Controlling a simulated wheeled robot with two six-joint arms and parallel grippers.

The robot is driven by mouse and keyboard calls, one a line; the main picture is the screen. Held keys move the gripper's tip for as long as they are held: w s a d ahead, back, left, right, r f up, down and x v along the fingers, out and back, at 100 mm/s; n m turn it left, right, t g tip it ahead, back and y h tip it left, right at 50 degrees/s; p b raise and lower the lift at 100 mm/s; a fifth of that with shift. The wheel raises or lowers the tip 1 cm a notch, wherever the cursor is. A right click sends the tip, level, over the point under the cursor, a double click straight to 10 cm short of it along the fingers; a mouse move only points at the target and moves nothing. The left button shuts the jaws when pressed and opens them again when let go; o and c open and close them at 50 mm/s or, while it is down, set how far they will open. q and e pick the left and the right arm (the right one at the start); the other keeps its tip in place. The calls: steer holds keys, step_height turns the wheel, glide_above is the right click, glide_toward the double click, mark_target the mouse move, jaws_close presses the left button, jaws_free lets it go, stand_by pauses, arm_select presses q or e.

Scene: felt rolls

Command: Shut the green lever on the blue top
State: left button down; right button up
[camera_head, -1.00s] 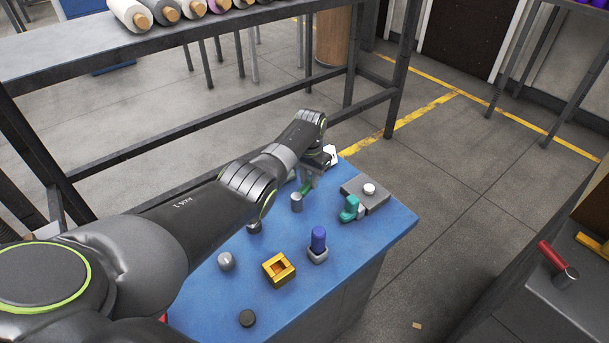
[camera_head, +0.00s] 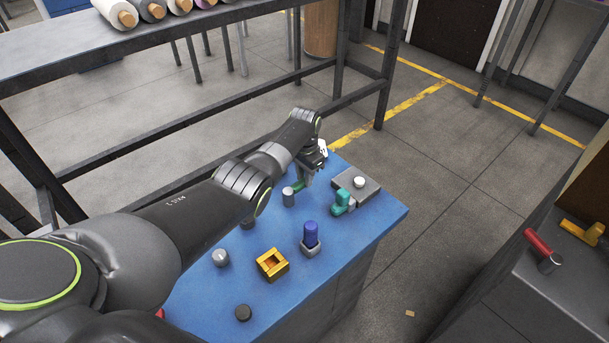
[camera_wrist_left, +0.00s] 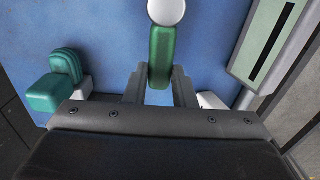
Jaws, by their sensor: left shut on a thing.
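In the left wrist view the lever (camera_wrist_left: 162,55) runs from a pale round end down between the fingers. My left gripper (camera_head: 309,177) is low over the far part of the blue top, shut on the lever; its two fingers (camera_wrist_left: 158,88) stand on either side of it. My right gripper is in neither view.
To the right of the lever are a teal part (camera_head: 342,201) and a grey block (camera_head: 366,188) with a white button. Nearer stand a blue peg (camera_head: 311,233), a yellow square socket (camera_head: 272,264) and grey and black knobs. A long bench (camera_head: 190,45) with rolls stands behind.

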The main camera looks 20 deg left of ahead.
arm_select(q)
steer(key=c, duration=1.2)
jaws_free()
steer(key=shift+r, duration=0.6)
step_height(320, 180, up, 16)
steer(key=b, duration=0.1)
steer(key=shift+r+b, duration=0.15)
steer(key=shift+b, duration=0.2)
